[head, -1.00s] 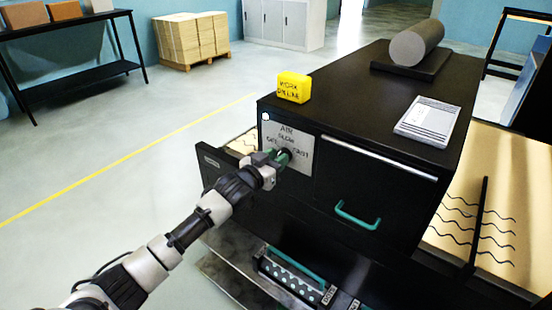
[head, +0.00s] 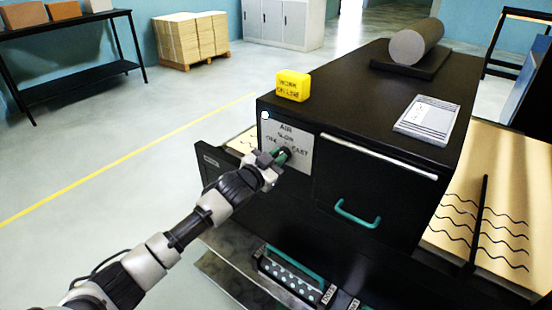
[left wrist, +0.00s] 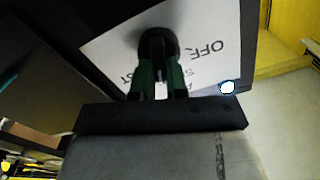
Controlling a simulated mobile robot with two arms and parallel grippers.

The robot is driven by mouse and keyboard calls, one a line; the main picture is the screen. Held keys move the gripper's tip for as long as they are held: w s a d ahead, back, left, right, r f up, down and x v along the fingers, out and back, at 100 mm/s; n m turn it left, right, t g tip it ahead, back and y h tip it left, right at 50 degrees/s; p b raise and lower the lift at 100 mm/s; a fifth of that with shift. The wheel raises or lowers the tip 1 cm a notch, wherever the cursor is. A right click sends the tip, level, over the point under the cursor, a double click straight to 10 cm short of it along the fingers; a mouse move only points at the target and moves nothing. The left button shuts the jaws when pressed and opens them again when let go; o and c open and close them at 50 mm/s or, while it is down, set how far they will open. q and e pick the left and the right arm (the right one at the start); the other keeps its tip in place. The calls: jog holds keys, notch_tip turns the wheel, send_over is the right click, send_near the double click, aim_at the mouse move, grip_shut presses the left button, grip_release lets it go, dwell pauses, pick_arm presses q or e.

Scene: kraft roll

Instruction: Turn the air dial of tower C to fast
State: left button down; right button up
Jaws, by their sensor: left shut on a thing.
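The air dial (left wrist: 158,42) is a dark round knob on a white plate (head: 299,151) on the front of the black tower. The plate reads AIR, with further words below it partly hidden by my gripper. My left gripper (head: 280,156) is at the dial, its green fingers shut on it. In the left wrist view the two green fingers (left wrist: 158,75) close on the knob from both sides, and OFF shows on the plate, upside down. Where the dial points I cannot tell. My right gripper is not in view.
A yellow block (head: 292,86) and a white booklet (head: 428,120) lie on the tower top, with a grey roll (head: 416,42) at the back. A teal handle (head: 357,214) sticks out right of the plate. An open drawer (head: 222,170) juts out at left.

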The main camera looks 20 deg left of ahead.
pick_arm(q)
jog(key=shift+s+d+f+m, duration=0.1)
jog(key=shift+d+f+m, duration=0.05)
jog(key=shift+m, duration=1.85)
jog(key=shift+d+f+m, duration=0.15)
jog(key=shift+m, duration=1.85)
jog(key=shift+b, duration=0.3)
jog(key=c, duration=1.1)
grip_release()
jog(key=shift+c, duration=0.2)
jog(key=shift+s, duration=0.1)
jog(key=b+v, duration=0.3)
jog(key=v, duration=0.7)
jog(key=shift+s, duration=0.35)
